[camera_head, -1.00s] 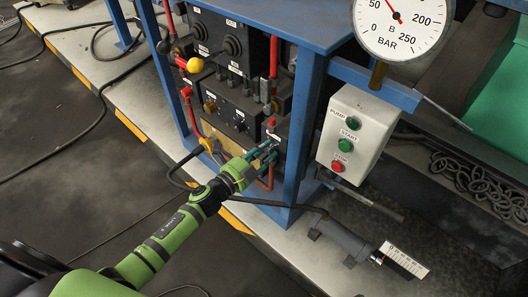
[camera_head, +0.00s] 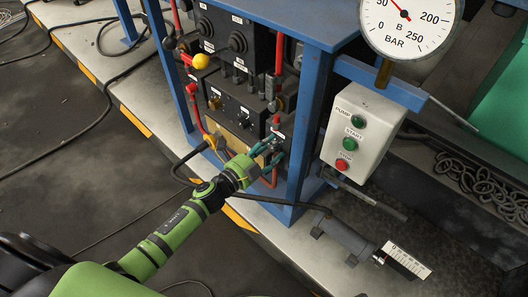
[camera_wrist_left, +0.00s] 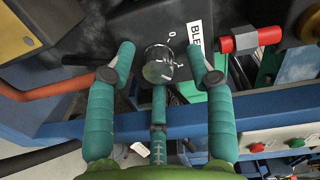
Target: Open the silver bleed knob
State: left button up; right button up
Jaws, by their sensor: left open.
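The silver bleed knob (camera_wrist_left: 158,65) is a short round knob on a dark block, beside a white label reading "BLE...". In the left wrist view it lies between the teal fingers of my left gripper (camera_wrist_left: 161,48). One finger is on each side of it, with gaps visible, and a third finger is below it. The fingers are open. In the head view my left gripper (camera_head: 265,151) reaches the lower right of the dark valve panel, and its fingers hide the knob there. My right gripper is not in view.
A blue frame post (camera_head: 302,135) stands just right of my left gripper. A red-handled valve (camera_wrist_left: 245,40) sits right of the knob. Hoses (camera_head: 200,128) hang left of the gripper. A button box (camera_head: 362,135) and a pressure gauge (camera_head: 412,22) are farther right.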

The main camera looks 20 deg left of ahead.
pick_arm(q)
jog(key=v, duration=1.2)
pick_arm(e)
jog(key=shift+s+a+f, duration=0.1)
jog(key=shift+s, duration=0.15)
